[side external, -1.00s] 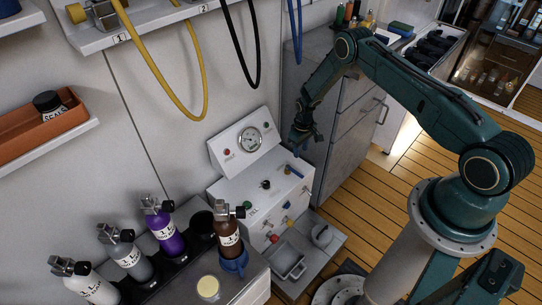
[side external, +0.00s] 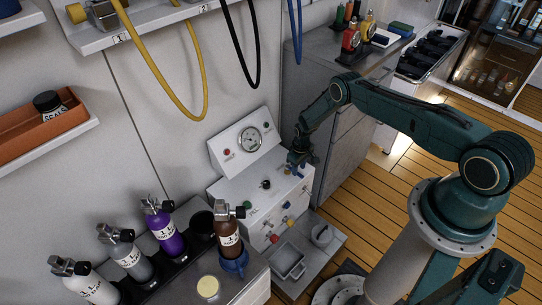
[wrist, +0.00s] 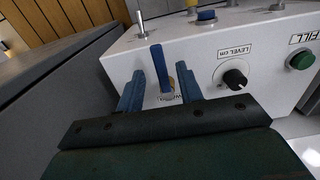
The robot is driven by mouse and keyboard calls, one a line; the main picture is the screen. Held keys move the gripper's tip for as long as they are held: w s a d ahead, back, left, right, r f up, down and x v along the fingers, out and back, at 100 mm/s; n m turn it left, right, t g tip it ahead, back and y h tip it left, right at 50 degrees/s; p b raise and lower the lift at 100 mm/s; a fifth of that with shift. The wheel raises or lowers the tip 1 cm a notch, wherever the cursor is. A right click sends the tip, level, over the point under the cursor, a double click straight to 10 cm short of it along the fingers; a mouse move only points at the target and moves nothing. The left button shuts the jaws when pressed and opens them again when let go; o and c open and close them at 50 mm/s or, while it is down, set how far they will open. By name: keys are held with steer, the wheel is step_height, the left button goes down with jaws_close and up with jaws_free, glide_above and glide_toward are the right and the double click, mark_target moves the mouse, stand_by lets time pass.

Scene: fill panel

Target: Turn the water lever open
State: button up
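The water lever is a blue handle (wrist: 160,68) on the top face of the white fill panel (wrist: 220,40). In the wrist view it stands between the two blue fingers of my gripper (wrist: 160,90), which are apart with a visible gap on each side of the lever. The lever's base and its label are partly hidden by my gripper. In the side view my gripper (side external: 301,160) is low over the right end of the fill panel (side external: 238,190) and covers most of the lever.
A black level knob (wrist: 235,79) and a green fill button (wrist: 302,60) sit right of the lever. A metal toggle switch (wrist: 141,20) stands beyond it. A grey cabinet (side external: 345,150) is close on the right. Gas bottles (side external: 163,222) stand to the left.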

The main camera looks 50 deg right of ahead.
steer(key=shift+f, duration=0.95)
jaws_close()
